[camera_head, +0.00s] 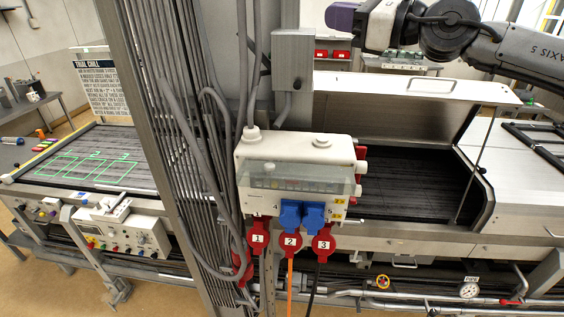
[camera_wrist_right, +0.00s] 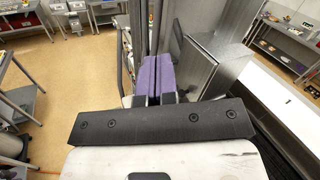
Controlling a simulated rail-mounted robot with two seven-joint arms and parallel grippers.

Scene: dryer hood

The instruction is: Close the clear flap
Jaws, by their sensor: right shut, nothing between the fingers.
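The clear flap (camera_head: 300,178) is a see-through cover on the front of a pale socket box, with a row of small parts visible behind it. I cannot tell how far it stands open. My right gripper (camera_head: 340,16) is at the top of the head view, above and to the right of the box and well apart from it. Its purple fingers (camera_wrist_right: 158,78) are shut together and empty in the wrist view. The flap cannot be made out in the wrist view. My left gripper is not in view.
The socket box (camera_head: 290,149) hangs on a metal post, with red and blue plugs (camera_head: 290,214) below. Grey cables and conduits (camera_head: 185,110) run to its left. A raised steel hood lid (camera_head: 420,86) juts out at the right, below my right arm. A grey metal box (camera_wrist_right: 215,65) stands close to the fingers.

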